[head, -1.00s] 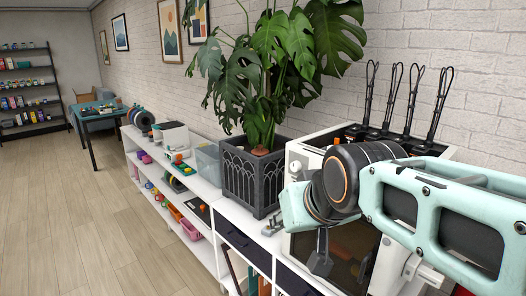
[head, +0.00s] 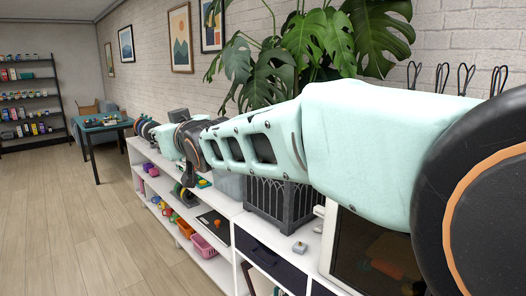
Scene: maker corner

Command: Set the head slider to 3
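My arm reaches across the view toward the far left end of the white shelf unit. My gripper (head: 188,174) is a small dark shape at its end, hanging down by the shelf's front edge. It is too small and too much covered to tell whether it is open or shut. I cannot make out a head slider or any scale. A dark grey part (head: 179,115) of a device on the shelf top shows just above my wrist; the rest of that device is hidden behind my arm.
A leafy plant (head: 270,75) in a dark planter (head: 283,207) and a white printer box with a dark window (head: 372,258) stand close under my arm. Spools (head: 145,127) sit at the shelf's far end. The wooden floor (head: 95,220) on the left is clear.

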